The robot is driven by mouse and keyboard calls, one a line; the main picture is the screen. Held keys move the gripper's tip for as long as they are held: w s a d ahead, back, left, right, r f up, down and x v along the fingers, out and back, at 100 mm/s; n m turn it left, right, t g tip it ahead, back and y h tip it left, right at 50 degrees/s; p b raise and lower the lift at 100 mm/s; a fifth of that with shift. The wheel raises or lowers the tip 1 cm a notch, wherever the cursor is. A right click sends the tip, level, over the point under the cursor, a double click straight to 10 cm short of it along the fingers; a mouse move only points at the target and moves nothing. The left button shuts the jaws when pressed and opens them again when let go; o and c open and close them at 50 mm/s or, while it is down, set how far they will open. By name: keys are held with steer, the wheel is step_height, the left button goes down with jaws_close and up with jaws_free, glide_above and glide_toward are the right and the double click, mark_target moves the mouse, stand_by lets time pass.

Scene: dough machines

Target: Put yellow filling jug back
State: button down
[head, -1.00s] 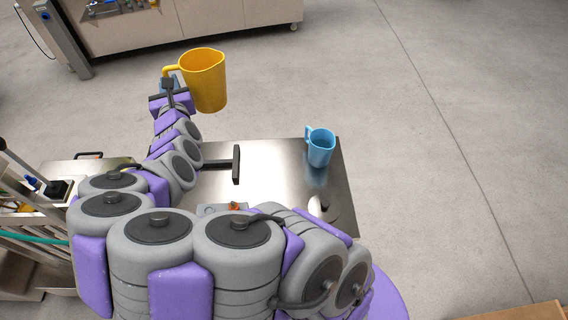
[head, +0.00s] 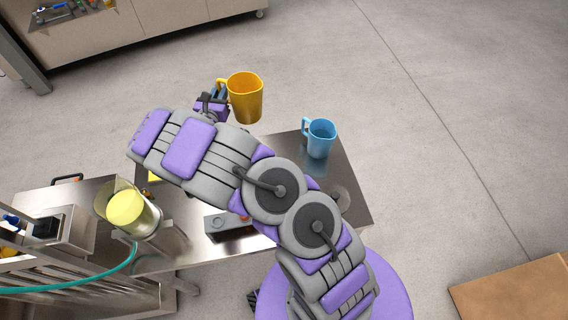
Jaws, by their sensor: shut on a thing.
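The yellow jug (head: 246,100) is upright in the head view, above or just past the far edge of the steel table (head: 345,185). My gripper (head: 217,92) is at the jug's left side and shut on its handle. The fingertips are small and partly hidden by my own wrist. A blue jug (head: 320,139) stands on the table to the right of the yellow jug, apart from it. My arm crosses the table and hides much of its middle.
A machine with a clear container of yellow stuff (head: 127,208) stands at the left. A grey control box (head: 228,224) with a red button is at the table's near side. A cardboard-coloured box (head: 515,290) lies at lower right.

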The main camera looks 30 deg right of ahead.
steer(key=s+d+f+m+g+h, duration=0.3)
steer(key=s+d+f+g, duration=0.1)
steer(key=d+f, duration=0.2)
steer(key=s+d+f+m+g+h, duration=0.3)
steer(key=d+f+m+g, duration=0.1)
steer(key=d+f, duration=0.3)
steer(key=shift+g, duration=0.4)
step_height(320, 180, down, 10)
steer(key=b, duration=0.3)
steer(key=shift+s+a, duration=0.1)
steer(key=shift+a, duration=0.15)
steer(key=shift+f, duration=0.1)
steer(key=c, duration=1.1)
jaws_free()
steer(key=shift+o, duration=0.2)
